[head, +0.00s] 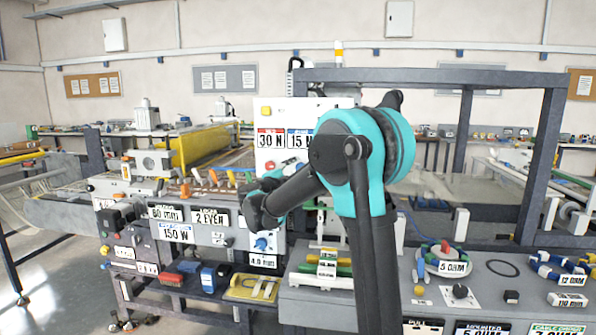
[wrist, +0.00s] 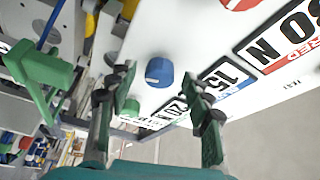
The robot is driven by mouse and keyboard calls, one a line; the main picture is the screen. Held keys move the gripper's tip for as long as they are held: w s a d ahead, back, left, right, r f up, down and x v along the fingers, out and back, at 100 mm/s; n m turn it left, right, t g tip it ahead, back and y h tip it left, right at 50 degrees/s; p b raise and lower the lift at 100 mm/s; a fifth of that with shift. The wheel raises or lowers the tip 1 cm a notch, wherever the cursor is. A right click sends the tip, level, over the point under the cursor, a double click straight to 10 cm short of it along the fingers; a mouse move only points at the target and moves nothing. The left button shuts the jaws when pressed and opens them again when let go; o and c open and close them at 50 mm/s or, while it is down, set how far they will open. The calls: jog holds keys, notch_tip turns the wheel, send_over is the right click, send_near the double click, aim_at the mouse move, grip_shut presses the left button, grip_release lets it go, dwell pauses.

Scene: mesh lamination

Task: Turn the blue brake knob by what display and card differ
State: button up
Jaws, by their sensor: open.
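The blue brake knob (wrist: 159,71) stands out from a white panel in the wrist view. My gripper (wrist: 158,80) is open, with one green finger to the left of the knob and one to the right, apart from it. The white panel (head: 264,112) carries a red-marked plate reading 30 N (head: 269,139) and a blue-marked plate reading 15 N (head: 299,140). Both plates show in the wrist view, the 15 plate partly cut off. There a further plate reading about 20 N (wrist: 172,111) is partly behind the right finger. My arm hides the brake knob in the head view.
A red knob (wrist: 237,3) sits on the same panel. A green clamp-like part (wrist: 42,68) is left of my gripper. Below the panel, a separate blue knob (head: 263,243) is by a 4.0 plate. A dark frame (head: 440,76) spans the right.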

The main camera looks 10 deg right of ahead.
jog(key=v, duration=1)
jog(key=shift+s+a, duration=0.2)
jog(key=shift+s, duration=0.1)
